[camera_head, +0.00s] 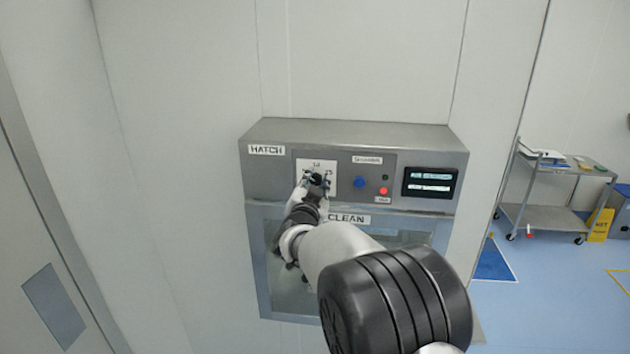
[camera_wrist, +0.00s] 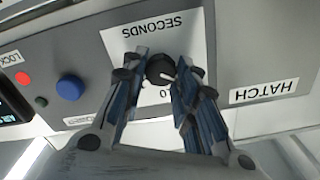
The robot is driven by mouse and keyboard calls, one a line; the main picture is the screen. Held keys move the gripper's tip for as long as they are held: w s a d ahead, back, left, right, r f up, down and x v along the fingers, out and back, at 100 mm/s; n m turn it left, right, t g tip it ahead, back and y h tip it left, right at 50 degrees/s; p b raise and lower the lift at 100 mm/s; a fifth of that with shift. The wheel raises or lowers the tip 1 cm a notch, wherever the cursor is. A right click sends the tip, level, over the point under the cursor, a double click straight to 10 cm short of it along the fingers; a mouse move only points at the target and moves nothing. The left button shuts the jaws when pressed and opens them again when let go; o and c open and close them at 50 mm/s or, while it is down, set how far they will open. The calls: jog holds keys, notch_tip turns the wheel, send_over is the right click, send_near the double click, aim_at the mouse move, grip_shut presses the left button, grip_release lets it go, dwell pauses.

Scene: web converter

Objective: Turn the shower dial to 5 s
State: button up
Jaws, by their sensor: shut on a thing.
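The shower dial is a small black knob (camera_wrist: 160,69) with a white pointer mark, on a white plate (camera_wrist: 119,42) labelled SECONDS. The wrist view shows the plate upside down, with a 0 visible below the knob and other numbers hidden by the fingers. My gripper (camera_wrist: 160,80) is shut on the knob, one finger on each side. In the head view my gripper (camera_head: 316,181) reaches the plate (camera_head: 329,166) on the hatch's upper panel, and the arm hides part of it. I cannot read which number the pointer faces.
Right of the plate in the head view are a blue button (camera_head: 359,182), a red button (camera_head: 383,191), a small green light (camera_head: 385,177) and a display (camera_head: 430,182). The glass door below is partly behind my arm. A steel cart (camera_head: 550,216) stands far right.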

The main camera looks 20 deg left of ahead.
jog(key=shift+n, duration=0.6)
jog(key=o, duration=1.1)
jog(key=shift+c, duration=0.2)
jog(key=shift+s, duration=0.1)
jog(key=v, duration=1.1)
jog(key=shift+s, duration=0.4)
jog(key=shift+d, duration=0.1)
